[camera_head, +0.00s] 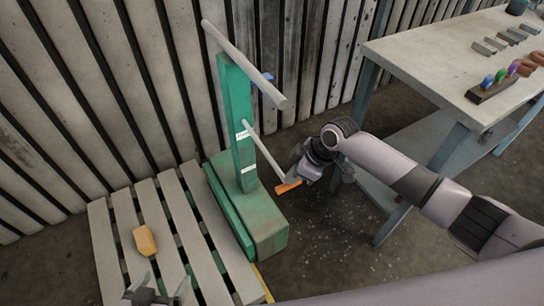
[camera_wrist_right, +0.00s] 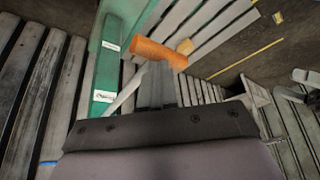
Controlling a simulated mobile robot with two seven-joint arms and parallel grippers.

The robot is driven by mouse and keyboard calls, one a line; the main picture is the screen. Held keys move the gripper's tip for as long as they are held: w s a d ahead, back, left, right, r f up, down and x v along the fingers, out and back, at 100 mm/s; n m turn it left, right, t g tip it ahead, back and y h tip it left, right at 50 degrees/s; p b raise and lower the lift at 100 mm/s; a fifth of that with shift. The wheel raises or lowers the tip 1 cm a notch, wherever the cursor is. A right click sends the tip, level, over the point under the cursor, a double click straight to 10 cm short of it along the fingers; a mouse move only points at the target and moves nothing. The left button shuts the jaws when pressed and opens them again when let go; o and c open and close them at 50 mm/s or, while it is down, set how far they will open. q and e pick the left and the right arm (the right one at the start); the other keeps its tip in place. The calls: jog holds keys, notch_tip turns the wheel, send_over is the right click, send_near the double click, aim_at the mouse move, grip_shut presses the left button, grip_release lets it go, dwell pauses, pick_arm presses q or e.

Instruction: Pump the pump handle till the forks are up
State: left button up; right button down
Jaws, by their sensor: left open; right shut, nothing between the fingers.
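The pump handle is a pale rod (camera_head: 267,155) that slopes down to the right from the green mast (camera_head: 238,120) and ends in an orange grip (camera_head: 289,187). My right gripper (camera_head: 298,178) is right at this grip. In the right wrist view the grip (camera_wrist_right: 160,53) lies across the tips of my shut, empty fingers (camera_wrist_right: 159,84); I cannot tell whether they touch. The forks are mostly hidden under the slatted pallet (camera_head: 118,222); green shows between its slats. My left gripper (camera_head: 153,291) is open and empty over the pallet's near end.
An orange block-like object (camera_head: 145,240) lies on the pallet. A workbench (camera_head: 425,60) with small parts on it stands at the right, its leg near my right arm. A plank wall (camera_head: 75,90) closes the back. Bare floor (camera_head: 325,225) lies right of the green base.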

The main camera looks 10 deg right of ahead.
notch_tip(320, 180, down, 4)
jog(key=shift+f+b, duration=0.2)
jog(key=shift+b, duration=0.9)
notch_tip(320, 180, up, 10)
jog(key=p, duration=0.9)
jog(key=shift+r+p, duration=0.25)
jog(key=shift+p, duration=0.05)
pick_arm(q)
notch_tip(320, 180, up, 6)
jog(key=shift+f+b, duration=0.15)
jog(key=shift+b, duration=0.15)
pick_arm(e)
notch_tip(320, 180, up, 2)
jog(key=shift+r, duration=0.2)
jog(key=shift+r, duration=0.1)
notch_tip(320, 180, up, 5)
jog(key=shift+f, duration=0.1)
jog(key=shift+f, duration=0.1)
